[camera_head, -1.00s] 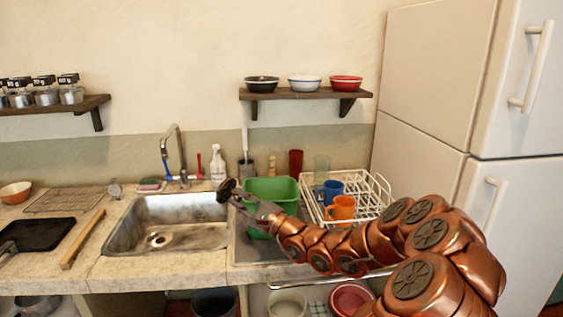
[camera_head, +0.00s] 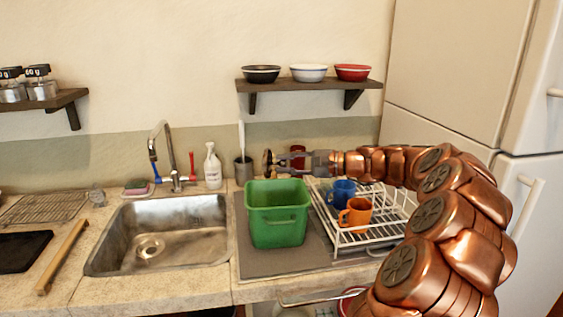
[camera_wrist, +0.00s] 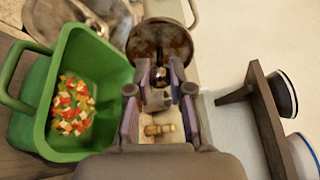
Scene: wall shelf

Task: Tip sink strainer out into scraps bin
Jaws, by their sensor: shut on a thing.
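My gripper (camera_head: 283,160) is shut on the sink strainer (camera_head: 268,161), a small dark round metal piece. It is held on edge, its face turned sideways, higher in the picture than the scraps bin's rim. The strainer also shows in the wrist view (camera_wrist: 160,38) as a dark brown disc just beyond the fingers; I cannot tell if anything clings to it. The scraps bin (camera_head: 277,222) is a green open tub on the grey mat right of the sink. In the wrist view the bin (camera_wrist: 95,148) has red, orange and pale scraps (camera_wrist: 72,106) inside.
The steel sink (camera_head: 165,215) with its faucet (camera_head: 165,155) is left of the bin. A white dish rack (camera_head: 385,215) with a blue mug (camera_head: 341,191) and an orange mug (camera_head: 356,212) stands to the right. A spray bottle (camera_head: 212,168) and utensil crock (camera_head: 243,172) stand behind. A shelf (camera_head: 305,86) with bowls is above.

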